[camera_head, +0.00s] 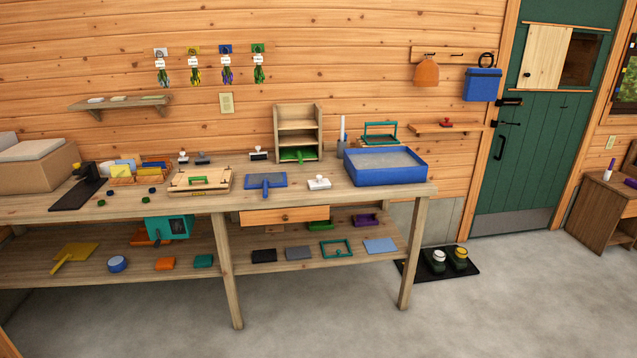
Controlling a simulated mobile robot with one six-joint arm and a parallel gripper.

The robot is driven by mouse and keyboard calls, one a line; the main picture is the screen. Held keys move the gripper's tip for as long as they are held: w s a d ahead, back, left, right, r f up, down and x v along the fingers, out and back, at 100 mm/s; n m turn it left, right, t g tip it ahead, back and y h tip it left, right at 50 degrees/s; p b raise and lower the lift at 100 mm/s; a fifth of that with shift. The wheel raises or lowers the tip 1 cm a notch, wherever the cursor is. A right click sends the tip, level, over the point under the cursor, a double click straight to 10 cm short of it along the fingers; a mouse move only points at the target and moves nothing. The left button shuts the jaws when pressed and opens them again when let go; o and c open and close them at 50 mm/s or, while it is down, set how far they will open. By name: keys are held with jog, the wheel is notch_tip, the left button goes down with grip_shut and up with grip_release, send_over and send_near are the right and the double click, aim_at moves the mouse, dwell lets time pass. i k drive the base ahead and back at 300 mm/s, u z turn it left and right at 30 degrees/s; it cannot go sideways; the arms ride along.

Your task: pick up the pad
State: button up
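Several small flat pad-like blocks lie on the lower shelf of the workbench: a black one (264,256), a grey one (298,253), an orange one (165,264) and a teal one (203,261). A flat light-blue square (381,245) lies at that shelf's right end. I cannot tell which of these is the pad. My gripper is not in view.
The wooden workbench (350,198) has a blue tray (386,178), a blue paddle (266,186) and a wooden press (200,188) on top. Its legs and a drawer (284,217) stand near the lower shelf. The grey floor (330,315) in front is clear.

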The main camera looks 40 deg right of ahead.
aim_at(318, 183)
jog(key=z, duration=0.3)
jog(key=i, duration=1.5)
jog(key=u, duration=0.35)
